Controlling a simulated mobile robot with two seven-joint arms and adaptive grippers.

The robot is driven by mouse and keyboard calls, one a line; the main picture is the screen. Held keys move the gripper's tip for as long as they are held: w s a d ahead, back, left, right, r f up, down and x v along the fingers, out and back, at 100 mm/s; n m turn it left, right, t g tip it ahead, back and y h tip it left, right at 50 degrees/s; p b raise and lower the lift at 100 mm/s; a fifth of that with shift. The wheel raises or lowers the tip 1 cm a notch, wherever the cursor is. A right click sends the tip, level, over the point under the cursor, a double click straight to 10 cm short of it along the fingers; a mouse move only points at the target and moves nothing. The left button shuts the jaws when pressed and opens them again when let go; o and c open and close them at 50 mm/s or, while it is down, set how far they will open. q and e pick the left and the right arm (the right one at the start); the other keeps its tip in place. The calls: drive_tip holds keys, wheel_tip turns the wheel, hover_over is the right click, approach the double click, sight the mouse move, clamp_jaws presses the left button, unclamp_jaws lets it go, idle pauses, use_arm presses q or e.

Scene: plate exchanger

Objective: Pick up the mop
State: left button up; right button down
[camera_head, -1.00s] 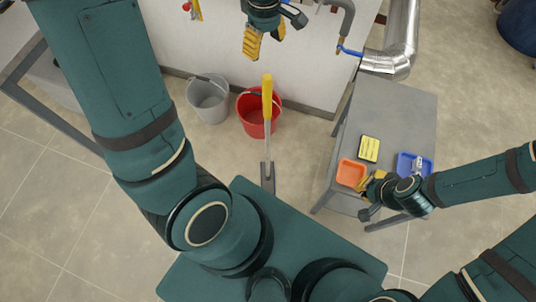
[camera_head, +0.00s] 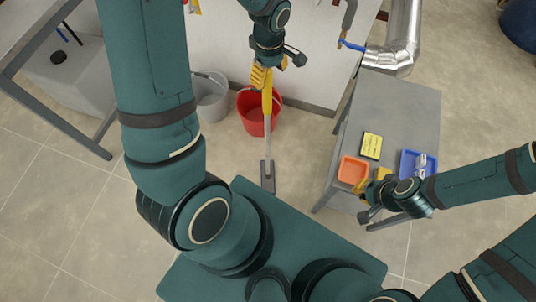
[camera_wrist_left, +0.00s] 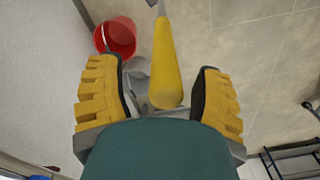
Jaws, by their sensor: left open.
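The mop has a yellow handle grip (camera_head: 267,98), a pale shaft and a grey head (camera_head: 268,177) low down, in front of the red bucket. My left gripper (camera_head: 262,76) is at the top of the handle. In the left wrist view, the yellow handle (camera_wrist_left: 164,60) lies between the two open yellow fingers (camera_wrist_left: 160,95), with gaps on both sides. My right gripper (camera_head: 370,187) is by the grey table, beside the orange tray. Its finger opening is not clear.
A red bucket (camera_head: 247,113) and a grey bucket (camera_head: 212,103) stand by the white wall behind the mop.

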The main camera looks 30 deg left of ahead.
use_arm(q)
clamp_jaws()
idle(0.3)
